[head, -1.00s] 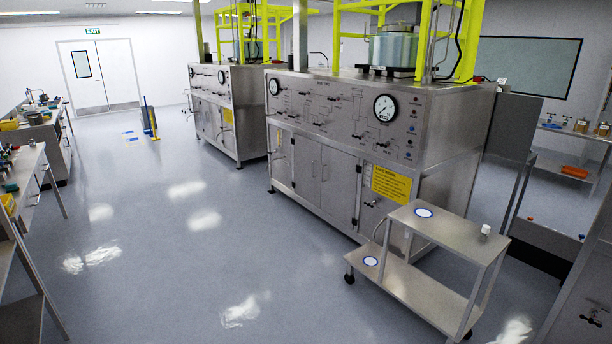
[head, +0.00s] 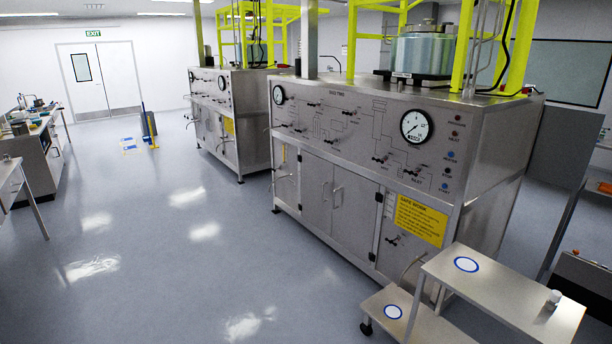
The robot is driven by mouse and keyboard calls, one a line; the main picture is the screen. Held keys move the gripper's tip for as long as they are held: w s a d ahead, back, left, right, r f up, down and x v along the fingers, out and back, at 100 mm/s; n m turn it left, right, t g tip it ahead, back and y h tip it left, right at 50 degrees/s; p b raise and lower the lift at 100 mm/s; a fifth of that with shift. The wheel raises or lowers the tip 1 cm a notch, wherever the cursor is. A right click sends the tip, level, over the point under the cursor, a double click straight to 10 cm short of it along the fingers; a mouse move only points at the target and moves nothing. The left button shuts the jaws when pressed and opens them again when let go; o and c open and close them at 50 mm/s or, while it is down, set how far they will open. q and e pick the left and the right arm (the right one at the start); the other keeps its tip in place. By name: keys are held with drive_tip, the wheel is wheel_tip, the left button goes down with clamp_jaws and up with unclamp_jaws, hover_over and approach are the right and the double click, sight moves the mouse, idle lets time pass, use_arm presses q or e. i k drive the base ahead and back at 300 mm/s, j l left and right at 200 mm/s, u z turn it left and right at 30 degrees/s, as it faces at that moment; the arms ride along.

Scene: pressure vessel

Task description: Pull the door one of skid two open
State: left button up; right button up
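The nearer steel skid (head: 375,160), whose panel title seems to read "SKID TWO", stands right of centre. Its front has a narrow left door (head: 286,177), a pair of middle doors (head: 318,187) and (head: 352,210) with two vertical handles (head: 332,194) side by side, and a right section (head: 397,252) below a yellow sign (head: 417,218). All these doors look shut. I cannot read which one is door one. Neither of my grippers is in view.
A stepped steel cart (head: 500,295) with a small white-topped item (head: 553,298) stands by the skid's right front corner. A second skid (head: 228,115) stands behind. Workbenches (head: 30,165) line the left. The floor (head: 170,240) before the skid is clear.

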sight(316, 173)
drive_tip(key=i, duration=2.7)
